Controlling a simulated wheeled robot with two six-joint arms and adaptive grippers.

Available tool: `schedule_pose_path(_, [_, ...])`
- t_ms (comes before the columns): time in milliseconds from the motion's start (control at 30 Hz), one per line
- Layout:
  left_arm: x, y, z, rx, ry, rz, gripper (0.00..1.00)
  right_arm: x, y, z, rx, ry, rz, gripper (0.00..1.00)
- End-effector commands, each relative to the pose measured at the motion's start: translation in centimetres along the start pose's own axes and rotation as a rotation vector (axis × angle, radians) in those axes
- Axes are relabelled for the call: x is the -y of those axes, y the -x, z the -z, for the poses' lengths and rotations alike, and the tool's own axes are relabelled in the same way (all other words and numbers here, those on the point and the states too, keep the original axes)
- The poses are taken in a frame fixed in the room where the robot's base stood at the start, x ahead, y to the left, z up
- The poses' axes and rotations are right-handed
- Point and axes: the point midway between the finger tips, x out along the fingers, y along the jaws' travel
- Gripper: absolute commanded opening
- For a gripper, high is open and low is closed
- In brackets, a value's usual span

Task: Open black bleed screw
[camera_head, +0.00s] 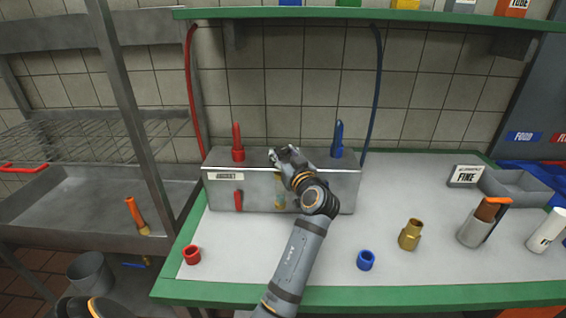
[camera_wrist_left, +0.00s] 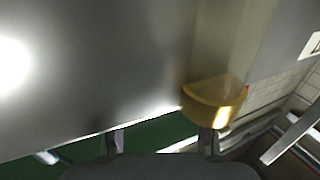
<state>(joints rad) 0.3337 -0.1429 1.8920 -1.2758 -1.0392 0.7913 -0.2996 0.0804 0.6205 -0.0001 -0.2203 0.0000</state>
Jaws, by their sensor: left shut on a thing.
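A grey metal box (camera_head: 225,190) stands on the bench, with a red lever (camera_head: 238,143) and a blue lever (camera_head: 338,140) on top. My left gripper (camera_head: 282,156) is at the top edge of the box, between the two levers. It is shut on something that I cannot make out. I cannot pick out a black bleed screw in either view; the gripper and arm cover the middle of the box. In the left wrist view the fingers (camera_wrist_left: 162,142) show apart at the bottom, with a yellow part (camera_wrist_left: 213,105) by the right finger. My right gripper is not in view.
A red ring (camera_head: 192,255), a blue ring (camera_head: 366,260) and a brass fitting (camera_head: 410,235) stand on the bench in front. A grey cup (camera_head: 475,230) and a grey tray (camera_head: 520,187) are at the right. A shelf (camera_head: 330,14) runs above, with red and blue hoses hanging down.

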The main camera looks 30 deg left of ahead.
Motion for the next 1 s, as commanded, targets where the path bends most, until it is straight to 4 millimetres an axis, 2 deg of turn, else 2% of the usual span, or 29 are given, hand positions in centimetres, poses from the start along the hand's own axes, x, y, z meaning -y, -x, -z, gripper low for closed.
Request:
schedule_pose_path(400, [0.0, 0.0, 0.0, 0.0, -0.002, 0.007, 0.12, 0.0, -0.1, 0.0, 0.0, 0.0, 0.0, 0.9])
schedule_pose_path(433, [0.0, 0.0, 0.0, 0.0, -0.002, 0.007, 0.46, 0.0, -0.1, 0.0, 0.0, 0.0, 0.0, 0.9])
schedule_pose_path(600, [0.0, 0.0, 0.0, 0.0, -0.001, 0.007, 0.67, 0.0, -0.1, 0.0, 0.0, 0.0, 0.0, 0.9])
schedule_pose_path(867, [0.0, 0.0, 0.1, 0.0, -0.001, 0.007, 0.67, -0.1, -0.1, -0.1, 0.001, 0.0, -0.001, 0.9])
schedule_pose_path(1000, [0.0, 0.0, 1.5, -0.003, 0.004, 0.006, 0.67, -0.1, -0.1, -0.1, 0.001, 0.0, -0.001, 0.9])
